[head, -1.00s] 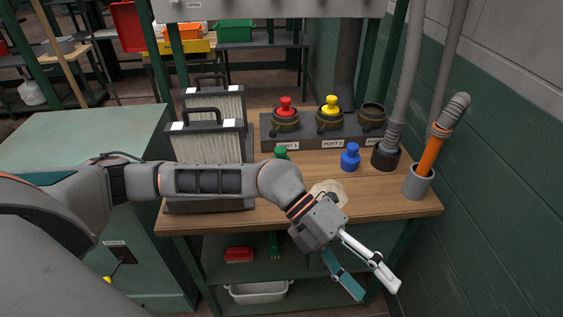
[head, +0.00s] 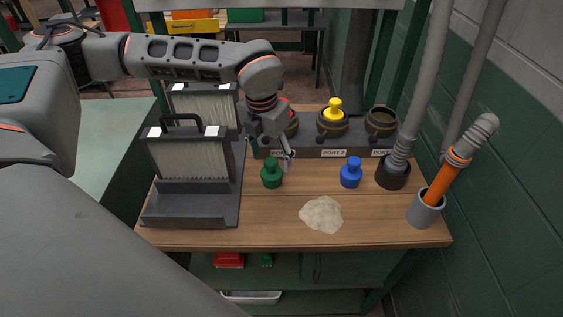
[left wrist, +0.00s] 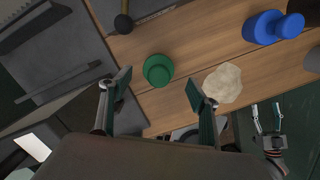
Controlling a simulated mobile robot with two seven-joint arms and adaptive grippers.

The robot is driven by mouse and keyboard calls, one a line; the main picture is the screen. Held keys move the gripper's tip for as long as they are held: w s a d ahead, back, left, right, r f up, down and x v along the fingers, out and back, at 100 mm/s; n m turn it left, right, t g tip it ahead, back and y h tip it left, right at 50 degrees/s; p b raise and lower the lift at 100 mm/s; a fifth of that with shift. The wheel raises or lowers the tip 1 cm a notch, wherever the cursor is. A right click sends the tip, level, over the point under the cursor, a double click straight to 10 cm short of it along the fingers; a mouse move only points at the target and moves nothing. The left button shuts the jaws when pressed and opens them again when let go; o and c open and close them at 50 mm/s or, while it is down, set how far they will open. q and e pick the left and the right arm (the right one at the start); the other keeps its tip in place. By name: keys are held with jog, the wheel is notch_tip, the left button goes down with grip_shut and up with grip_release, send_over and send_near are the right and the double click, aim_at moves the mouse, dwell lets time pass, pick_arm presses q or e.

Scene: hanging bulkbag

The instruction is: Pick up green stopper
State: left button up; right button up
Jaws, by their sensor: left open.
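The green stopper (head: 271,174) stands upright on the wooden bench, between the filter rack and the blue stopper (head: 350,172). My left gripper (head: 288,158) is above and just behind it, pointing down, open and empty. In the left wrist view the green stopper (left wrist: 158,70) shows from above, just ahead of the gap between the spread left fingers (left wrist: 158,90), and no contact is visible. My right gripper (left wrist: 267,117) shows small at the right of the left wrist view with its fingers apart; it is out of the head view.
The port block (head: 345,153) stands behind, with a yellow stopper (head: 334,110) in one port; a red stopper is partly hidden by my arm. Pleated filters (head: 190,157) stand at left. A beige powder pile (head: 322,214) lies in front. A hose holder (head: 425,210) stands at right.

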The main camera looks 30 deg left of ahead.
aim_at(273, 172)
pick_arm(q)
jog(key=shift+w+a+f, duration=0.1)
jog(key=shift+w+f, duration=0.2)
jog(key=shift+f, duration=0.1)
jog(key=shift+s+f, duration=0.2)
jog(key=shift+f, duration=0.85)
jog(key=f, duration=0.3)
jog(key=shift+w+f+p, duration=0.3)
jog(key=shift+w+f, duration=0.1)
jog(key=shift+f, duration=0.5)
jog(key=c, duration=1.2)
pick_arm(e)
jog(key=shift+s+f, duration=0.1)
jog(key=shift+s, duration=0.45)
